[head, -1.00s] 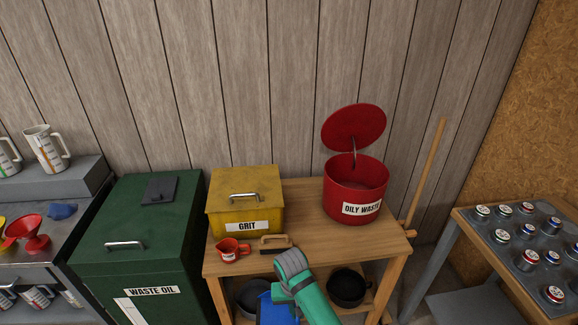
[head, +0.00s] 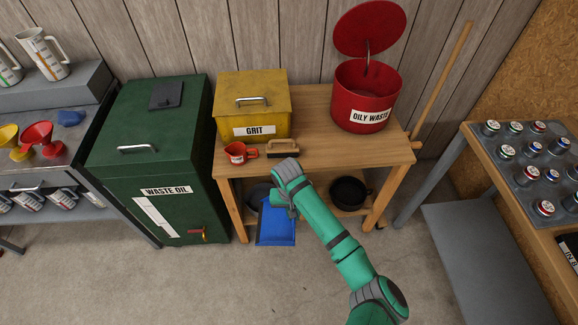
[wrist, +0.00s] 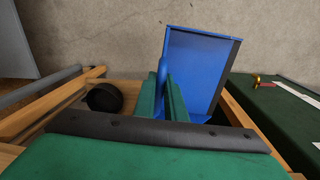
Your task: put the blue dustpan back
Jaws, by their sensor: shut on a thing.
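The blue dustpan (head: 276,222) hangs at the front of the wooden bench, level with its lower shelf, in the head view. In the wrist view the dustpan (wrist: 198,72) stands beyond my fingers, its flat pan facing the camera. My gripper (wrist: 165,98) is shut on the dustpan, at its handle. In the head view my green arm reaches in from the lower right and hides the jaws and the handle. I cannot tell whether the dustpan touches the shelf.
Black pans (head: 348,192) sit on the lower shelf. A green waste oil cabinet (head: 150,165) stands left. The floor in front is clear.

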